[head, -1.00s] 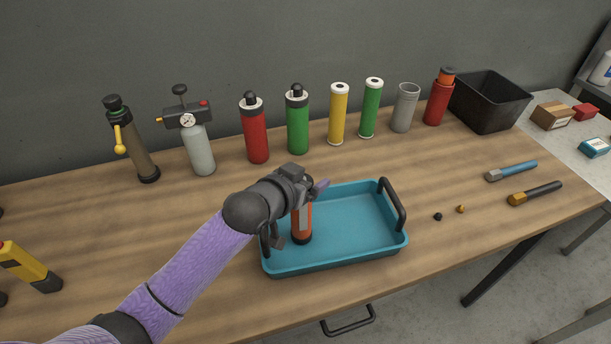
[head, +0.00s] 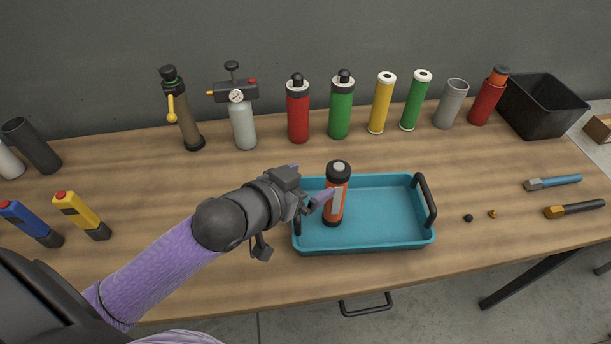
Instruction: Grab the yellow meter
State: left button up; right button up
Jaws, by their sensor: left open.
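The yellow meter (head: 80,213) is a slim handheld device with a black base and a red patch on top. It lies on the workbench at the left, just right of a similar blue meter (head: 27,220). My left gripper (head: 311,187) is open at the left end of the blue tray, well to the right of the yellow meter. Its purple fingertips are beside an orange canister with a black cap (head: 337,187), which stands upright in the tray. Whether a fingertip touches the canister is unclear. My right gripper is out of view.
The blue tray (head: 390,243) has black handles. Along the back stand a brown pump (head: 186,125), a gauge bottle (head: 243,127), several canisters and a black bin (head: 546,105). Bench between the yellow meter and pump is clear.

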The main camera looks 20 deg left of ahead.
aim_at(71, 205)
jog(key=u, duration=2.5)
